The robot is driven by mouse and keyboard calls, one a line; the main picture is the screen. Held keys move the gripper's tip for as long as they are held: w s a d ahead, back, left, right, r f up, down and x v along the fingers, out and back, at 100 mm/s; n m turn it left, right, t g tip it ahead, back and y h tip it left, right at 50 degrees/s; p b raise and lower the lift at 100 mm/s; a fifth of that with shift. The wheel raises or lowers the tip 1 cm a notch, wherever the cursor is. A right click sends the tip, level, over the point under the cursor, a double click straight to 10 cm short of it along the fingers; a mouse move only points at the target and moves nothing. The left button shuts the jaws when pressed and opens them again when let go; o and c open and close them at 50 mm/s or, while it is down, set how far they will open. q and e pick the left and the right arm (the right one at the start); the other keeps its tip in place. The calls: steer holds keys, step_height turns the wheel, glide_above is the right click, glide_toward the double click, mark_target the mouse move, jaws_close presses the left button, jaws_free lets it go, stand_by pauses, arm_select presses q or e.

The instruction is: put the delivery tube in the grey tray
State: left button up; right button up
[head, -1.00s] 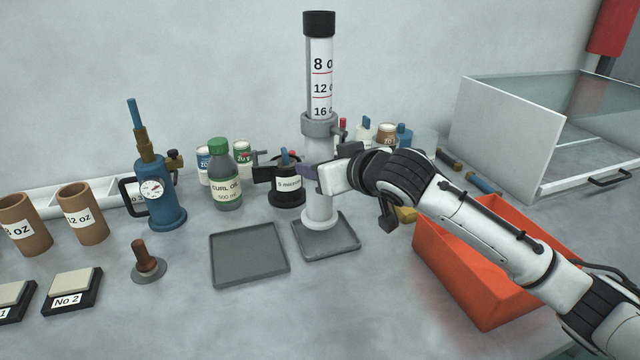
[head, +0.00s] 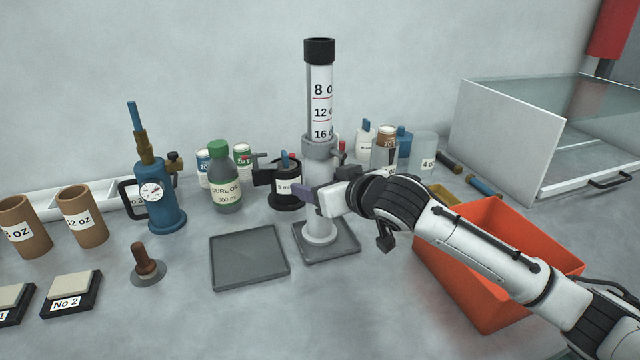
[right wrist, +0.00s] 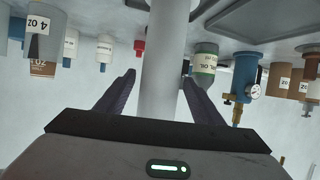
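The delivery tube (head: 319,92) is tall and clear, with ounce marks, a black cap and a grey lower column. My right gripper (head: 308,198) is around the grey column below the collar. In the right wrist view, my right gripper's fingers (right wrist: 160,78) stand on both sides of the column, with a narrow gap at the left finger. My left gripper is out of view.
Another grey tray (head: 250,258), empty, lies to the left. An orange bin (head: 480,270) stands under my right arm. A green-capped oil bottle (head: 225,180), a black pot (head: 287,190) and a blue pump (head: 160,200) stand nearby. The front table is fairly clear.

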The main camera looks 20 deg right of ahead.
steer(key=shift+r, duration=0.1)
steer(key=shift+s+r, duration=0.1)
steer(key=v, duration=1.1)
steer(key=shift+s, duration=0.4)
steer(key=shift+d+r, duration=0.1)
